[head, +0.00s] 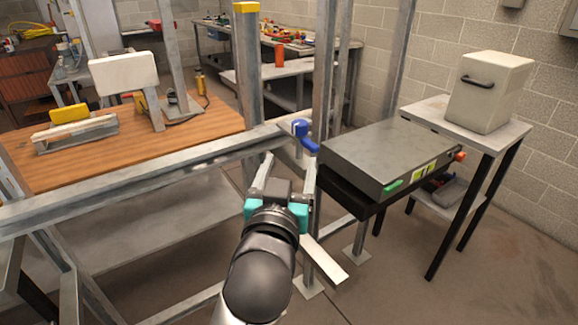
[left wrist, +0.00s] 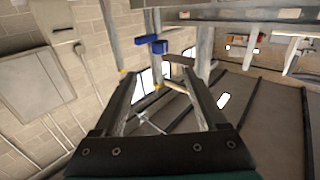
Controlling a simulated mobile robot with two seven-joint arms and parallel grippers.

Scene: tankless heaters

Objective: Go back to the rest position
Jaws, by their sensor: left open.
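My left gripper (head: 285,172) is in the middle of the head view, its arm coming up from the bottom. Its two fingers are apart, with nothing between them. The fingers also show in the left wrist view (left wrist: 160,90), spread wide. A blue valve handle (head: 303,133) on the metal frame is just beyond the fingertips. The blue handle also shows beyond the fingers in the left wrist view (left wrist: 152,44). I cannot tell whether the fingers touch the frame. My right gripper is in neither view.
A metal frame (head: 140,185) crosses in front of a wooden bench (head: 170,140) at left. A grey box-like unit (head: 385,155) is right of the gripper. Farther right, a small table (head: 475,135) bears a beige box (head: 490,90). Floor (head: 400,290) is open at the lower right.

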